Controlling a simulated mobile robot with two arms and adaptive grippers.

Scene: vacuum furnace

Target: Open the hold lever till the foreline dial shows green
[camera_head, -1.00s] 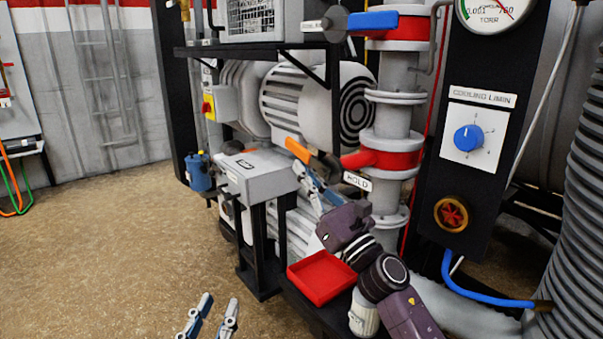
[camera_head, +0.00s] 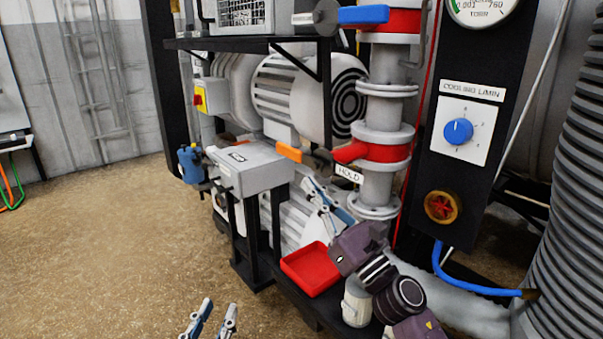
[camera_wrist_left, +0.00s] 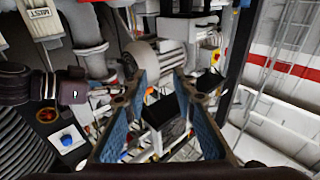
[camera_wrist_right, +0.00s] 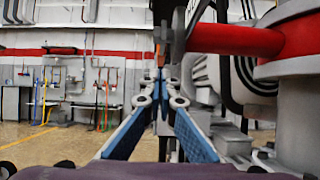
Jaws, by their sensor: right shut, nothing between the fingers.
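The hold lever has an orange handle (camera_head: 289,152) pointing left from a red valve body (camera_head: 380,152) on the grey pipe, above the HOLD label (camera_head: 348,173). My right gripper (camera_head: 307,182) is shut and empty, below the handle and apart from it in the head view. In the right wrist view its fingertips (camera_wrist_right: 161,80) meet below the red shaft (camera_wrist_right: 235,39). My left gripper (camera_head: 213,304) is open and empty, low over the floor; its spread fingers show in the left wrist view (camera_wrist_left: 153,82). The TORR dial (camera_head: 483,8) is cut off at the top; its needle cannot be read.
A blue-handled lever (camera_head: 363,15) sits higher on the pipe. A red tray (camera_head: 312,268) lies below my right gripper. A grey box (camera_head: 245,170) stands left of the lever. A cooling knob (camera_head: 458,131) is on the black panel. The floor at left is clear.

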